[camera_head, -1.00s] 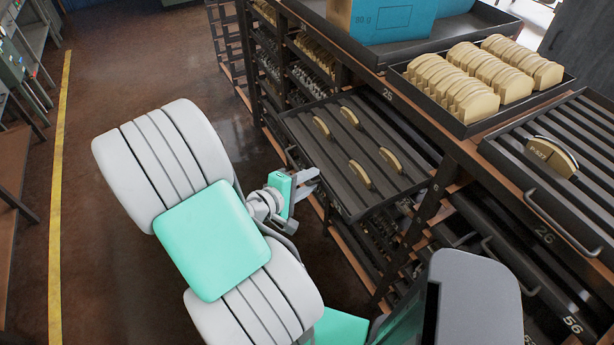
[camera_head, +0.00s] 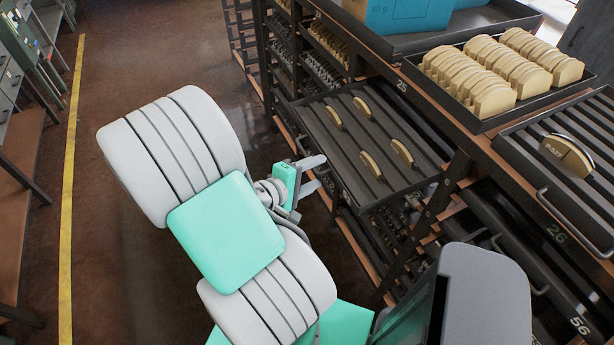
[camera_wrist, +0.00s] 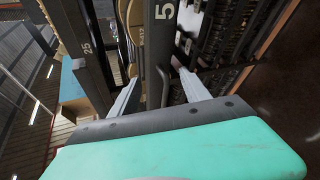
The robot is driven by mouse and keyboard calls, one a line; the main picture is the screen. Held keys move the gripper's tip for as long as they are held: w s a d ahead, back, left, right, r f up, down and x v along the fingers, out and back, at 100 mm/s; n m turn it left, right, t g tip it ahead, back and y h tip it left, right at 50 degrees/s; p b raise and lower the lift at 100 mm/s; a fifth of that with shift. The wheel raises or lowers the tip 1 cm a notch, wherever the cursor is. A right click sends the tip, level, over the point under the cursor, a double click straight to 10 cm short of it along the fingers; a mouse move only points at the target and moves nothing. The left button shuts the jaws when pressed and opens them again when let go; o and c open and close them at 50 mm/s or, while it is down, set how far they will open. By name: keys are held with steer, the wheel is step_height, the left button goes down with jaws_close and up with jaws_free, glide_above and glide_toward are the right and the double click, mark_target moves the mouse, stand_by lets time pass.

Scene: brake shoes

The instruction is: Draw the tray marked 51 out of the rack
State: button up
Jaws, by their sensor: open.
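A dark ribbed tray (camera_head: 345,160) with several brass-coloured brake shoes juts out of the rack below the label 25. In the wrist view, a dark tray front (camera_wrist: 153,45) carries a white 5; any second digit is not readable. My gripper (camera_head: 318,172) is at this tray's front left side, jaws open. In the wrist view its two pale fingers (camera_wrist: 160,95) are spread, and a thin dark bar, seemingly the handle (camera_wrist: 164,85), shows between them. I cannot tell whether either finger touches it. The tray front is mostly hidden in the head view.
The rack top holds a blue box (camera_head: 400,12) and a tray of tan brake shoes (camera_head: 470,115). Open floor (camera_head: 130,70) with a yellow line (camera_head: 72,180) lies left.

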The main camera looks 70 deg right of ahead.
steer(key=v, duration=0.6)
steer(key=shift+s, duration=0.1)
steer(key=shift+f, duration=0.1)
